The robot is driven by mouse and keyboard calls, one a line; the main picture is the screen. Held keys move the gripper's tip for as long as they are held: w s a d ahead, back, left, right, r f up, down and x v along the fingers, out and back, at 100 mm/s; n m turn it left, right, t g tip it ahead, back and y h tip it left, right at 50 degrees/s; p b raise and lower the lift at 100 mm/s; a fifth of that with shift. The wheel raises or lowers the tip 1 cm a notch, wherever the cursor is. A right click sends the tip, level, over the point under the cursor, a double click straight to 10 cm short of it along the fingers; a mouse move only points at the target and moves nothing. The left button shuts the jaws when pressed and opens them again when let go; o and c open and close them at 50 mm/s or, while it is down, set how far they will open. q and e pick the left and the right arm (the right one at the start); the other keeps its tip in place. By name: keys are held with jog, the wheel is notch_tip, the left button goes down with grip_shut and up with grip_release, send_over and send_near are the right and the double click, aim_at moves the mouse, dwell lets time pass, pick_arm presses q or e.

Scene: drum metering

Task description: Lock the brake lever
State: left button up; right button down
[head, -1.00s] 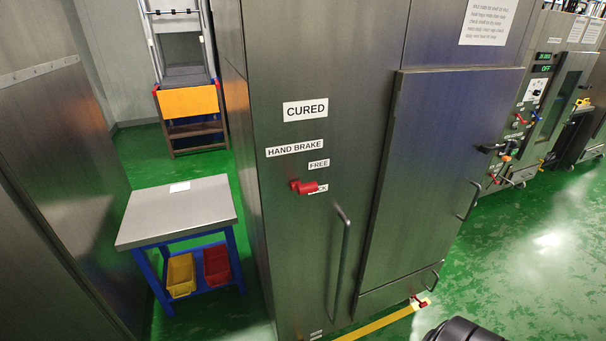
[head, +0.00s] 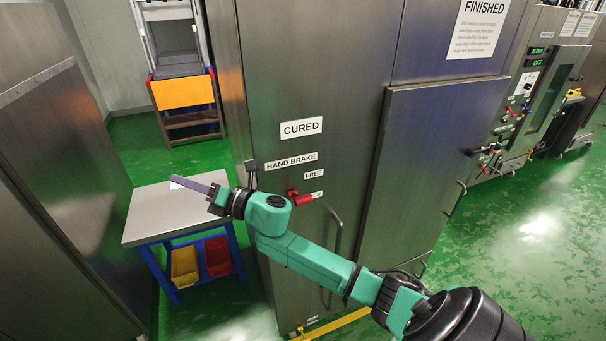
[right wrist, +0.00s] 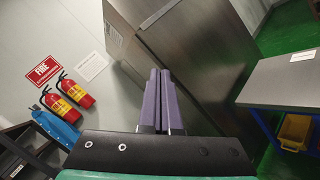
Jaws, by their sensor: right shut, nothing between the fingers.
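The red brake lever (head: 300,198) sits on the steel cabinet front, under the HAND BRAKE label (head: 291,161). It points right, below the FREE label (head: 314,174), and its red grip partly covers the LOCK label (head: 317,194). My right gripper (head: 175,180) is left of the lever and apart from it, its purple fingers pointing left over the side table. In the right wrist view the fingers (right wrist: 159,74) are together with nothing between them. The lever does not show in that view. My left gripper is not in view.
A steel-topped side table (head: 150,213) with yellow and red bins stands left of the cabinet. A vertical bar handle (head: 334,240) is right of and below the lever. A raised door panel (head: 430,150) is further right. Fire extinguishers (right wrist: 76,89) show in the right wrist view.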

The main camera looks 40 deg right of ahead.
jog(key=s+a+r+n+g+y, duration=0.4)
jog(key=a+r+n+y, duration=0.1)
jog(key=r+n, duration=0.45)
jog(key=s+a+r+n+g+p, duration=0.2)
jog(key=s+a+r+n+g, duration=0.25)
jog(key=n, duration=0.85)
jog(key=n+g+h+b, duration=0.3)
jog(key=n+g+h, duration=0.2)
jog(key=n+h, duration=1)
send_over(303, 196)
notch_tip(303, 196, down, 7)
jog(key=m+h, duration=0.2)
jog(key=x, duration=0.5)
jog(key=shift+w, duration=0.15)
jog(key=f, duration=0.1)
jog(key=s+f, duration=0.2)
jog(key=shift+a+f, duration=0.2)
jog(key=shift+w, duration=0.1)
